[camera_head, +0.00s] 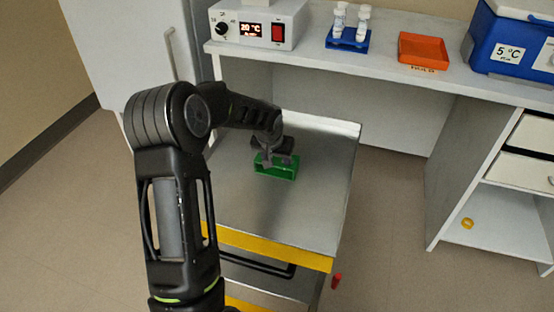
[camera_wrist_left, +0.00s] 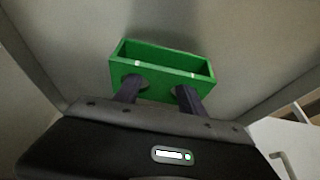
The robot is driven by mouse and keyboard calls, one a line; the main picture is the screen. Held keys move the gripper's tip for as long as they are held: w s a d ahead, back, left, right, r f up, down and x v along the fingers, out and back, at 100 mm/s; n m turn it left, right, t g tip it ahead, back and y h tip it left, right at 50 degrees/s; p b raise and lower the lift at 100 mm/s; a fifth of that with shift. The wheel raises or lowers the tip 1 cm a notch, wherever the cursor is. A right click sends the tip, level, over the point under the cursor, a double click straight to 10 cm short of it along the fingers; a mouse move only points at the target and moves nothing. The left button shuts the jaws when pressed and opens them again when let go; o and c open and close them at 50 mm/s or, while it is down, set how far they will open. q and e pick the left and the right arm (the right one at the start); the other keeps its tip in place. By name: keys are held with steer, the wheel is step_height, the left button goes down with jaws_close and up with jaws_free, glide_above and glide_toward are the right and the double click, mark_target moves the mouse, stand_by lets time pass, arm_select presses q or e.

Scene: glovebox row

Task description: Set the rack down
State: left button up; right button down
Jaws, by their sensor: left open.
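The green rack (camera_head: 275,170) is an empty, open-topped box on the grey top of the cart (camera_head: 315,190), and looks upright. It also shows in the left wrist view (camera_wrist_left: 165,55). My left gripper (camera_head: 272,157) is right at the rack, reaching in from the left. In the left wrist view its two fingers (camera_wrist_left: 158,88) are apart, with their tips over the rack's near wall. Whether they touch the wall cannot be told. My right gripper is in neither view.
On the bench behind stand a device with a red display (camera_head: 258,25), a blue rack (camera_head: 347,40) with white-capped vials, an orange tray (camera_head: 423,52) and a blue cooler (camera_head: 512,45). The cart top around the green rack is clear. A yellow ring (camera_head: 467,223) lies on the lower shelf.

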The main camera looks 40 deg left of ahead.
arm_select(q)
steer(key=shift+r, duration=0.4)
steer(key=p+v, duration=0.1)
steer(key=v, duration=1)
steer(key=shift+s+r, duration=0.2)
steer(key=shift+s, duration=0.05)
steer(key=shift+d+p, duration=0.1)
steer(key=shift+p, duration=0.25)
